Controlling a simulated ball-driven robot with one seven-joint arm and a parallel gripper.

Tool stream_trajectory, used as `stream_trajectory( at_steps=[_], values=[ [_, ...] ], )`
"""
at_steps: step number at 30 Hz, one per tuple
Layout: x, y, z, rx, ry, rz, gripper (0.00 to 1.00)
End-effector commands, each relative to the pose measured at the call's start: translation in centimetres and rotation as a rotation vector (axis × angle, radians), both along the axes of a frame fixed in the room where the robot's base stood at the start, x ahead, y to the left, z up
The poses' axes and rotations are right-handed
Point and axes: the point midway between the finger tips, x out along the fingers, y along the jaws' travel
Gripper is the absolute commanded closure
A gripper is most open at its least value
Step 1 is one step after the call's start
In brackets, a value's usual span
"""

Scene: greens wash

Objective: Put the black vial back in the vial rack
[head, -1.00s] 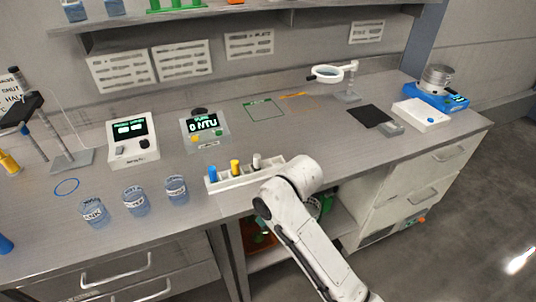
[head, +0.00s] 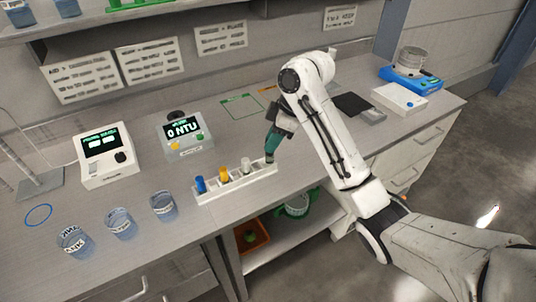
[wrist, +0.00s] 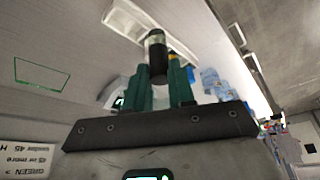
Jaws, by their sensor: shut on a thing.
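The white vial rack (head: 238,188) stands near the bench's front edge in the head view. It holds a blue vial (head: 200,185), a yellow vial (head: 223,175) and a white-capped vial (head: 246,166). My gripper (head: 270,156) points down at the right end of the rack, its fingers green. In the wrist view my gripper (wrist: 161,80) is shut on the black vial (wrist: 157,58), which sits between the two fingers. The rack (wrist: 130,18) shows just beyond it. I cannot tell whether the vial is inside a slot or above it.
Three labelled beakers (head: 120,224) stand left of the rack. A turbidity meter (head: 185,135) and another meter (head: 105,155) stand behind. The bench's front edge is close to the rack.

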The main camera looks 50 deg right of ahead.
Motion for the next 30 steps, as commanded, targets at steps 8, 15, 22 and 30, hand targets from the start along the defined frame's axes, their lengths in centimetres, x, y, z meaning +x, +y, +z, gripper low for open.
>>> stream_trajectory(
  at_steps=[8,15,22,30],
  values=[
    [3.5,-2.5,-4.1,0.002,0.002,-0.001,1.0],
    [5.0,-3.8,-5.9,-0.001,0.001,-0.002,1.0],
    [5.4,-4.2,-8.0,0.001,0.003,-0.002,1.0],
    [5.5,-4.2,-9.9,-0.001,-0.001,-0.003,1.0]
  ],
)
